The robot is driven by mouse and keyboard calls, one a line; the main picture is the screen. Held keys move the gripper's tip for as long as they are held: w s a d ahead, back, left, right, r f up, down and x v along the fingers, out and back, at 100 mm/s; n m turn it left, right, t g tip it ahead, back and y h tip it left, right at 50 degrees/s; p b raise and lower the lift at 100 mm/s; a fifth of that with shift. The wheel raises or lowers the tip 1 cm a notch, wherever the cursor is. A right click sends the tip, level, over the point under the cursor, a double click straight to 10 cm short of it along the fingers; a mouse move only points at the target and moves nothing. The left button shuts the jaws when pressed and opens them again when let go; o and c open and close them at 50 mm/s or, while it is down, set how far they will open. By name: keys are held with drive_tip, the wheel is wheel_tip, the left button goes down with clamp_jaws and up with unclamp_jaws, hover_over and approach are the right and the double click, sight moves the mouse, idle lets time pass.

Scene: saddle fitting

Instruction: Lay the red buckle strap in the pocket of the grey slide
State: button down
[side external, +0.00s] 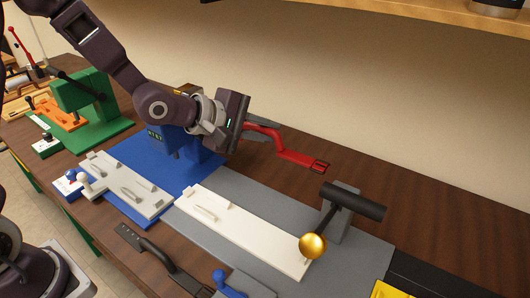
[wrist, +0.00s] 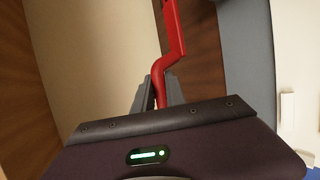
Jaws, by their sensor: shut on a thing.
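The red buckle strap (side external: 292,154) is in my gripper (side external: 262,131), held in the air above the back of the bench. Its black-edged buckle end points right and slightly down in the side view. In the wrist view the strap (wrist: 173,38) runs up from between the grey fingers of my gripper (wrist: 158,92), with a bend in it. A light grey plate (side external: 150,204) with small raised clips lies on the blue base, below and left of my gripper. A whitish long plate (side external: 255,242) with clips lies on a grey base. I cannot tell which plate is the slide, or see a pocket clearly.
A black-handled clamp (side external: 353,201) and a gold ball (side external: 312,245) stand at the whitish plate's right end. A blue block (side external: 185,150) stands behind the light grey plate. A black strap (side external: 160,258) lies in front. The dark wood (side external: 430,205) at back right is clear.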

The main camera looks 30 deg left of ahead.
drive_tip(key=s+d+r+m+g+h, duration=0.2)
drive_tip(key=s+d+r+m+h, duration=0.1)
drive_tip(key=s+d+r, duration=1.05)
drive_tip(key=s+d, duration=0.3)
drive_tip(key=s, duration=0.3)
drive_tip(key=w+a+n+t+y, duration=0.1)
drive_tip(key=w+a+n+y, duration=0.1)
drive_tip(key=a, duration=0.8)
drive_tip(key=w+a+n+t+y, duration=0.1)
drive_tip(key=w+a+n+y, duration=0.2)
drive_tip(key=a, duration=0.8)
drive_tip(key=w+a+f+n+t+y, duration=0.1)
drive_tip(key=w+a+n+y, duration=0.1)
drive_tip(key=w+a, duration=0.4)
drive_tip(key=a, duration=0.4)
drive_tip(key=shift+a+n+y, duration=0.3)
drive_tip(key=shift+a+y, duration=0.1)
